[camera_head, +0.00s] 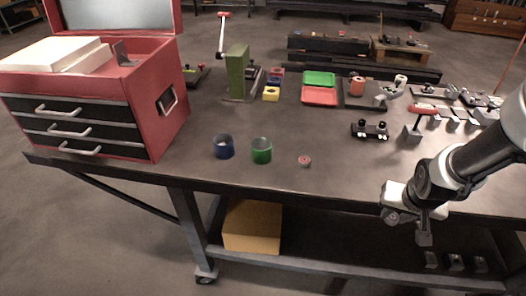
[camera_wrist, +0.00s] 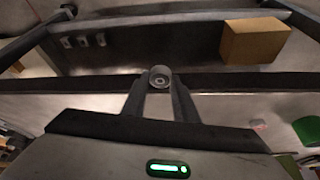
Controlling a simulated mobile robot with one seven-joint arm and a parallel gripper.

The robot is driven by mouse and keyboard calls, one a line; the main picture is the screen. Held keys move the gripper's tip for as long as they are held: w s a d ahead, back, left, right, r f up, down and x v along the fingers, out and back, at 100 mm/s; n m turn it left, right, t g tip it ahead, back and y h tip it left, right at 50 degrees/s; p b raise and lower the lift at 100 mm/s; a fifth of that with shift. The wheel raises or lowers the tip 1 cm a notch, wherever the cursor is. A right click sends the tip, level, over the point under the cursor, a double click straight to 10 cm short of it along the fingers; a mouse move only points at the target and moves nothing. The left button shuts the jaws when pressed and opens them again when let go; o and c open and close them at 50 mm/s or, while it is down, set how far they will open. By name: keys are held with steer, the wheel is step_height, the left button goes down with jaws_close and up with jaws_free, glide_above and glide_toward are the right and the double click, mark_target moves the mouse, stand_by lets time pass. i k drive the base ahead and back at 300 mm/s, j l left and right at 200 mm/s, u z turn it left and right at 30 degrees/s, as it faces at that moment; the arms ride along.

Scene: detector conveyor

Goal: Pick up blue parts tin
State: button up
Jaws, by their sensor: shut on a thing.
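The blue parts tin (camera_head: 223,147) stands upright on the workbench, open at the top, in the head view. A similar green tin (camera_head: 261,151) stands just to its right; it also shows at the right edge of the wrist view (camera_wrist: 307,131). My gripper (camera_head: 424,238) is far to the right of the blue tin, at the bench's front edge. In the wrist view my gripper (camera_wrist: 160,86) is shut on a small grey round piece (camera_wrist: 160,77) at its fingertips. The blue tin is not clearly seen in the wrist view.
A red tool chest (camera_head: 140,110) stands at the left of the bench (camera_head: 200,175). A small red round piece (camera_head: 304,160) lies right of the green tin. Red and green trays (camera_head: 320,95), a green press (camera_head: 238,72) and tools stand behind. The front middle is mostly clear.

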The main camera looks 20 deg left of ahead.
mark_target(261, 157)
steer(key=l+u, duration=0.15)
steer(key=u, duration=1.15)
